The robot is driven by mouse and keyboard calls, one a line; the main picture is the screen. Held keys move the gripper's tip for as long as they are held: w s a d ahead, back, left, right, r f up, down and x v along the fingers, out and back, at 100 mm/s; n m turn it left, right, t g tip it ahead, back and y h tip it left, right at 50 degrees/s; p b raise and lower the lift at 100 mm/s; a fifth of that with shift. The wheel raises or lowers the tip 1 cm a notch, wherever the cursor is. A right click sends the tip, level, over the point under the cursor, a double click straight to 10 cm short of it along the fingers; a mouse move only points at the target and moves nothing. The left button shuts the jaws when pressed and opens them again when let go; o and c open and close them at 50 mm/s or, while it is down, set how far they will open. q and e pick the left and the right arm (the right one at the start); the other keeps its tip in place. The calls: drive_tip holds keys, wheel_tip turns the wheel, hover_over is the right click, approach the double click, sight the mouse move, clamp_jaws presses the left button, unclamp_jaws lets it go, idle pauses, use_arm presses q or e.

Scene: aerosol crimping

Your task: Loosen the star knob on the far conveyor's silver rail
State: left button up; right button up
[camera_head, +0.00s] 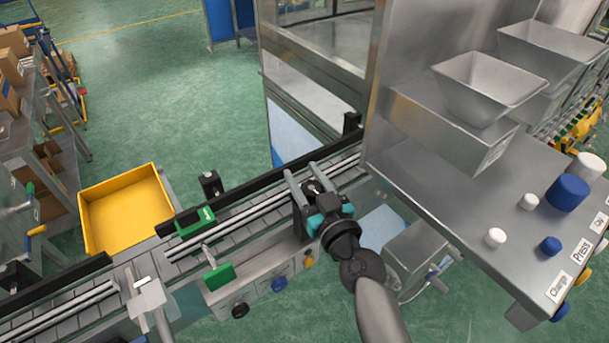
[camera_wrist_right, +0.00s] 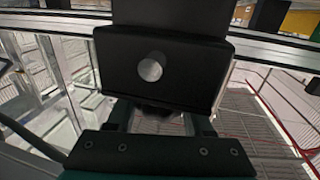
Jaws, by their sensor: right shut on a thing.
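My right gripper (camera_head: 304,178) reaches in from the lower right to the silver rail (camera_head: 345,166) of the conveyor. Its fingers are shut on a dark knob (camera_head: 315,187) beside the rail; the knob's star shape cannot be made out. In the right wrist view, a black block (camera_wrist_right: 130,78) with a round silver spot sits just beyond the fingers (camera_wrist_right: 157,120), and the rail runs behind it. The part between the fingers is mostly hidden in shadow. My left gripper is not in view.
A yellow tray (camera_head: 125,211) lies behind the belt. A steel machine with a hopper (camera_head: 487,85) and a panel of buttons (camera_head: 568,192) rises to the right. A black bracket (camera_head: 211,185) stands at the rail's far side.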

clamp_jaws()
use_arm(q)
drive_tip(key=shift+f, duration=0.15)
